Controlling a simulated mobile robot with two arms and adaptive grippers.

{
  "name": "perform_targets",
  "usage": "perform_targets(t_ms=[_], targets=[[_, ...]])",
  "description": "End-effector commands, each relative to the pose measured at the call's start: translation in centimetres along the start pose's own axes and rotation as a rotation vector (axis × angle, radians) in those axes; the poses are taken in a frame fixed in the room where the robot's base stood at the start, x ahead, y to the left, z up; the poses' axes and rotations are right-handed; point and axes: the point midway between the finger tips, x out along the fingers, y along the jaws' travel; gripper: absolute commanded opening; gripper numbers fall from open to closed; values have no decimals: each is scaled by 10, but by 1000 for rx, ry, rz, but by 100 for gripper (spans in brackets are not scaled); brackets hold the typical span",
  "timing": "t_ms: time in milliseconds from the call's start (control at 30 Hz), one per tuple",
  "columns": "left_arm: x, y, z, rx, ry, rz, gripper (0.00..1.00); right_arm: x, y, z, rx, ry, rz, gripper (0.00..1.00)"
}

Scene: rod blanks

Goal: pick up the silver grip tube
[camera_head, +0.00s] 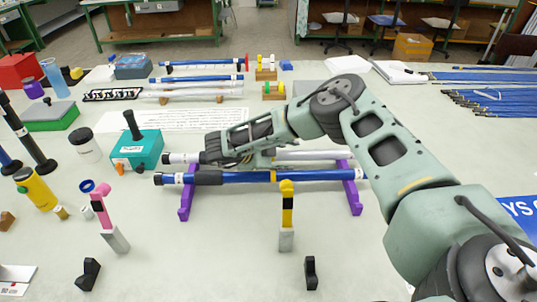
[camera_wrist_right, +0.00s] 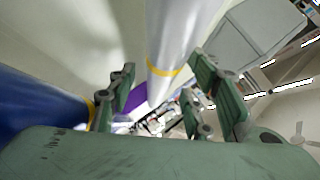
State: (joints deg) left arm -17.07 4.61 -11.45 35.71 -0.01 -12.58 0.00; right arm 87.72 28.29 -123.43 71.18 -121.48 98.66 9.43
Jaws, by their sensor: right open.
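The silver grip tube (camera_head: 312,156) lies across a purple rack (camera_head: 352,190), behind a blue tube (camera_head: 255,177) with a dark grip on the same rack. My right gripper (camera_head: 243,155) is over the silver tube and hides its middle. In the right wrist view my right gripper (camera_wrist_right: 168,88) is open, with the silver tube (camera_wrist_right: 183,35) and its yellow band running between the spread fingers. I cannot tell whether a finger touches it. The blue tube (camera_wrist_right: 40,105) lies just left of the fingers there. My left gripper is not in view.
A teal box (camera_head: 137,150) with a black handle stands left of the rack. A yellow-and-black post (camera_head: 287,215) stands in front of the rack. More tubes (camera_head: 195,92) lie behind, and blue rods (camera_head: 490,100) lie at the right.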

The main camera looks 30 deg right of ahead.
Motion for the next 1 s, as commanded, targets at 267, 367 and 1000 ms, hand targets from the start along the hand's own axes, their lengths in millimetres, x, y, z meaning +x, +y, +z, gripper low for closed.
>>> perform_targets(t_ms=[267, 367, 1000], targets=[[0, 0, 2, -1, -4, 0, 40, 7, 0, 0, 0, 1, -1, 46], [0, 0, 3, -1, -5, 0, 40, 7, 0, 0, 0, 0, -1, 41], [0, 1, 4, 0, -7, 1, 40, 6, 0, 0, 0, 0, 0, 0]])
